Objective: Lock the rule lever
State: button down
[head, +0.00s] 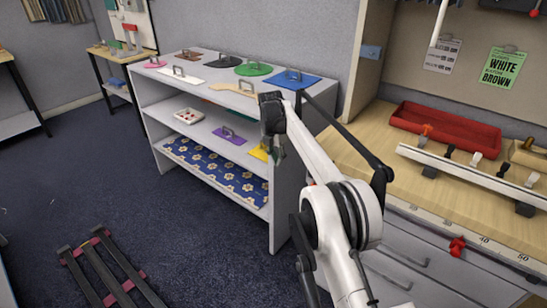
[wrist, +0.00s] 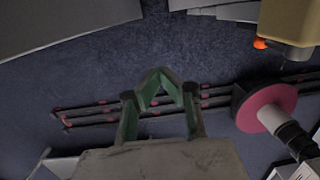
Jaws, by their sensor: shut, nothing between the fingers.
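A long pale rule (head: 495,250) with printed numbers runs along the front edge of the wooden counter. A small red lever (head: 457,246) sits on this rule; it is too small to tell which way its handle is set. My gripper (head: 278,153) is in front of the grey shelf unit, well to the left of the lever and apart from it. In the wrist view my gripper's green fingers (wrist: 164,74) meet at the tips and hold nothing. I cannot make out the lever in the wrist view.
The grey shelf unit (head: 162,93) carries several flat coloured pieces with handles. A red tray (head: 445,130) and a raised rail with several knobs (head: 475,174) are on the counter. A dark slatted rack (head: 108,270) lies on the blue floor, which is otherwise largely clear.

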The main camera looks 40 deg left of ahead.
jog(key=shift+s+a+r, duration=0.15)
jog(key=shift+a+r, duration=0.1)
jog(key=shift+a, duration=0.5)
